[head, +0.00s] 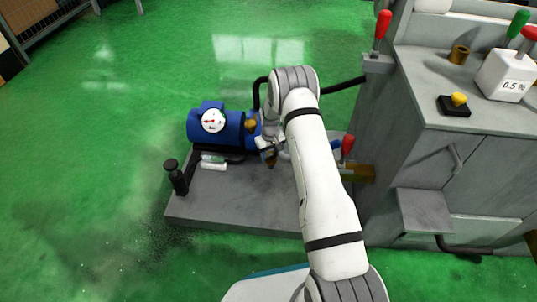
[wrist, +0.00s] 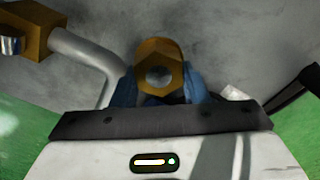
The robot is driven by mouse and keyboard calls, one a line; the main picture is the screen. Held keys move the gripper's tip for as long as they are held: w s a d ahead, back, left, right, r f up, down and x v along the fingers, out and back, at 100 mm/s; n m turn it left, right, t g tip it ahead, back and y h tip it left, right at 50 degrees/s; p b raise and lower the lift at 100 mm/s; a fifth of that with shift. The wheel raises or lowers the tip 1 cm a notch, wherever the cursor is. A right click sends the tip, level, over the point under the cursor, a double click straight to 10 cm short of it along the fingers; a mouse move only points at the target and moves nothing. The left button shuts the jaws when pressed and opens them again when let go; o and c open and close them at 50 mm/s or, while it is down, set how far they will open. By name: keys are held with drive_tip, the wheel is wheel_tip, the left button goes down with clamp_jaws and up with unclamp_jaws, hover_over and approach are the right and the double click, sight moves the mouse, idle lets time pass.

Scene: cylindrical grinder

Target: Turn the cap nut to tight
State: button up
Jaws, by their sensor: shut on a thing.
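The cap nut (wrist: 160,62) is a brass-coloured hexagonal piece with a round dark grey centre, in the middle of the wrist view. My gripper (wrist: 159,88) is shut on it, with a blue fingertip on each side. The lower part of the nut is hidden by the fingers and the gripper body. In the head view my gripper (head: 268,150) is low over the grey base plate, just right of the blue pump body. A small brass-coloured piece shows under it there, too small to tell apart. No tight mark is readable.
A bent grey pipe (wrist: 90,50) with a brass fitting (wrist: 28,28) runs close left of the nut. The blue pump (head: 236,128) carries a white gauge (head: 212,120). A red-handled lever (head: 347,146) and the grey machine cabinet (head: 440,165) stand right. Green floor (head: 90,160) is open left.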

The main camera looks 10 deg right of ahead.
drive_tip(key=shift+d+m, duration=0.15)
drive_tip(key=shift+m, duration=0.25)
idle(0.5)
drive_tip(key=m+p, duration=0.1)
drive_tip(key=m, duration=0.4)
drive_tip(key=shift+s+d, duration=0.1)
drive_tip(key=m, duration=0.4)
drive_tip(key=shift+m, duration=1.5)
drive_tip(key=o, duration=1)
drive_tip(key=shift+c, duration=0.2)
